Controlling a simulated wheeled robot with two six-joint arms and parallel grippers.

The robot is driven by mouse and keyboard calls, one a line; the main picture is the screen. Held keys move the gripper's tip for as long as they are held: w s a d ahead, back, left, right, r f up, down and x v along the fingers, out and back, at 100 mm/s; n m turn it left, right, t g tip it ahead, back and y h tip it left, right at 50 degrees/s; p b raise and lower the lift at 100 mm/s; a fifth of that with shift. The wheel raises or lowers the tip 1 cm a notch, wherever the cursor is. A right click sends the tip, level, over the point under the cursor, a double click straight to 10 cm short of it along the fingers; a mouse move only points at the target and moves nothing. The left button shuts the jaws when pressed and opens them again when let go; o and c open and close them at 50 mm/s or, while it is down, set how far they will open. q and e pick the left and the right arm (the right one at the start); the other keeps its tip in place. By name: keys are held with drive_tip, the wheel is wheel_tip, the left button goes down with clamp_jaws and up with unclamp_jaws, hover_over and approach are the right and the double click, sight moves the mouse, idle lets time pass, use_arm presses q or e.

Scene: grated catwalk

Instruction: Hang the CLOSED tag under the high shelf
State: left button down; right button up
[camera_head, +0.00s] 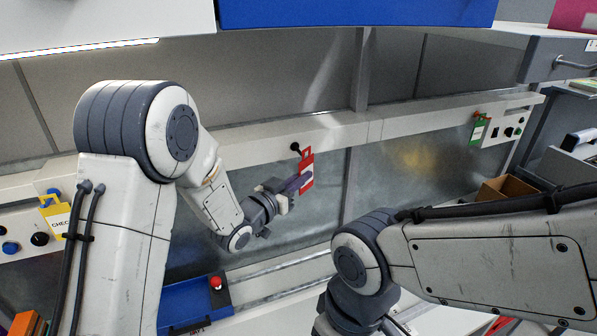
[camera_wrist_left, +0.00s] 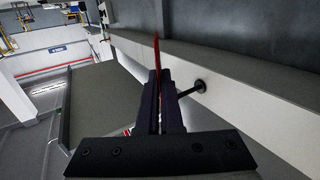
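The red CLOSED tag (camera_head: 307,160) has a white area and is upright by the pale rail under the high shelf. My left gripper (camera_head: 299,183) is shut on it. In the left wrist view the tag (camera_wrist_left: 156,52) shows edge-on as a thin red strip between the dark fingers (camera_wrist_left: 164,90). A dark peg (camera_head: 295,147) sticks out of the rail right by the tag's upper left; it also shows in the left wrist view (camera_wrist_left: 192,90), beside the fingers. I cannot tell whether the tag's hole is around the peg. My right gripper is out of view.
A yellow CHECK tag (camera_head: 58,220) hangs at the left, a green tag (camera_head: 478,132) at the right. A blue shelf edge (camera_head: 350,12) is above. A blue tray (camera_head: 190,305) with a red knob (camera_head: 215,282) lies below. A cardboard box (camera_head: 503,190) stands at right.

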use_arm(q)
drive_tip(key=shift+s+d+b, duration=0.3)
drive_tip(key=shift+s+d, duration=0.05)
drive_tip(key=shift+s, duration=0.45)
drive_tip(key=shift+s+d+b, duration=0.3)
drive_tip(key=shift+s, duration=0.5)
drive_tip(key=s+a+f+n+t+y+b, duration=0.1)
drive_tip(key=a+f+n+t+y+b, duration=0.2)
drive_tip(key=a+f, duration=1.6)
drive_tip(key=n+y+b, duration=0.4)
drive_tip(key=y, duration=0.3)
drive_tip(key=shift+s+a+f+t, duration=0.3)
drive_tip(key=shift+s+a, duration=0.05)
drive_tip(key=shift+s, duration=0.05)
